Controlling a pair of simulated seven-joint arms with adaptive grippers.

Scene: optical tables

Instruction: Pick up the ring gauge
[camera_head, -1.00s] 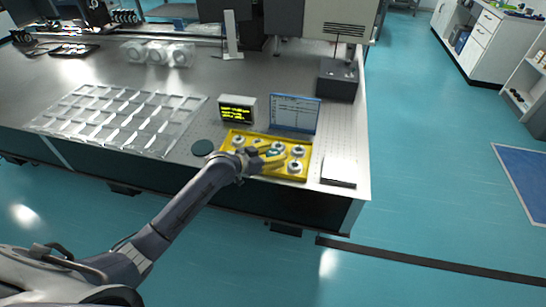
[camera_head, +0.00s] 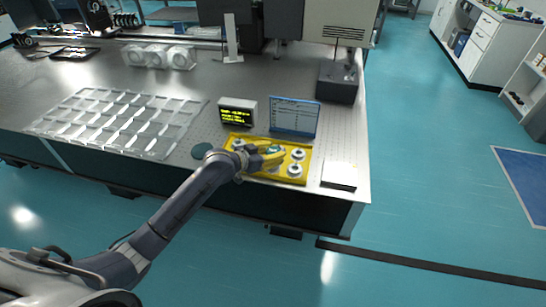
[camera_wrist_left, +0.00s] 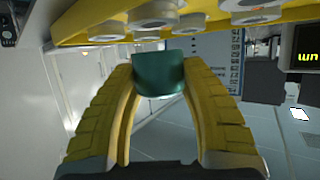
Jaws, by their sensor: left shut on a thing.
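My left gripper (camera_head: 268,156) is over the yellow tray (camera_head: 240,134) on the table. Its yellow fingers are shut on a small teal piece, which I take to be the ring gauge (camera_head: 273,149). In the left wrist view the teal ring gauge (camera_wrist_left: 158,75) sits between the two fingertips (camera_wrist_left: 158,78), one on each side. The tray (camera_wrist_left: 100,27) shows along the top there, with several grey-white round pieces (camera_wrist_left: 151,14) on it. The ring gauge overlaps the tray's edge in that view and seems lifted off it. Its hole is not visible. My right gripper is not in view.
Behind the tray stand a small display with yellow text (camera_head: 238,111) and a blue-white screen (camera_head: 294,116). A flat box (camera_head: 339,176) lies right, near the table edge. A clear compartment grid (camera_head: 115,120) lies left.

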